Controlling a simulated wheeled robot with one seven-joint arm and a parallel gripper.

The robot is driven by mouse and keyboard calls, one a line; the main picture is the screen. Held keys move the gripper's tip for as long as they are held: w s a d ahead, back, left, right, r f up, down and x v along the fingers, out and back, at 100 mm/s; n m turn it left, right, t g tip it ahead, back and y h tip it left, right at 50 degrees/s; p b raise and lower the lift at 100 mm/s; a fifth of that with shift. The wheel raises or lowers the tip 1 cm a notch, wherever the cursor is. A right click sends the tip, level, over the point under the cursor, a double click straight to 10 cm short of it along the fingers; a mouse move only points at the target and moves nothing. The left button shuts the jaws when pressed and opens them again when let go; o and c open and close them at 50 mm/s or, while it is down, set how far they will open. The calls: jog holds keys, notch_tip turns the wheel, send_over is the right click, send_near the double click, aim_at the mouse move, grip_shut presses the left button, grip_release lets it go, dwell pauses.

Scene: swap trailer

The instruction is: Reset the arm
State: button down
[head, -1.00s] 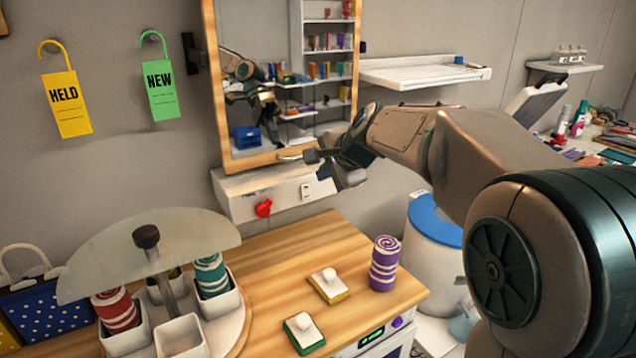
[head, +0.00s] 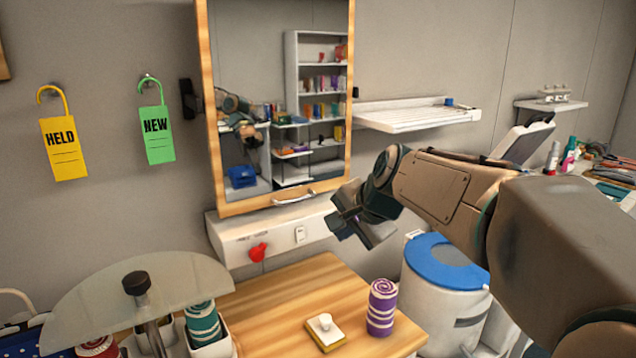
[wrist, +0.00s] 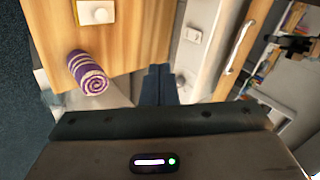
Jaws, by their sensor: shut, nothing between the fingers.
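My arm reaches in from the right in the head view. My gripper (head: 350,222) is shut and empty, held in the air in front of the white wall box and to the lower right of the wood-framed mirror (head: 281,100). In the wrist view my gripper (wrist: 157,72) shows as two dark fingers pressed together, with nothing between them. A purple and white rolled towel (head: 382,308) stands on the wooden counter (head: 270,300) below the gripper; it also shows in the wrist view (wrist: 88,73), to the left of the fingers.
A block with a white knob (head: 325,333) lies on the counter. A carousel with a clear half-round top (head: 140,285) holds rolled towels at lower left. A blue-lidded bin (head: 445,262) stands behind the counter. A white shelf (head: 415,115) juts from the wall. HELD (head: 63,147) and NEW (head: 157,133) tags hang left.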

jog(key=s+d+f+n+g+h, duration=0.2)
jog(key=s+d+f+n, duration=0.2)
jog(key=s+f, duration=0.3)
jog(key=s+d+f+n+g+h, duration=0.1)
jog(key=s+d+f+n, duration=0.3)
jog(key=s, duration=1.2)
notch_tip(320, 180, down, 4)
jog(key=shift+d+f+n+g+h, duration=0.1)
jog(key=shift+d+n+g+h, duration=0.25)
jog(key=shift+n+g, duration=0.25)
jog(key=shift+s+a, duration=0.1)
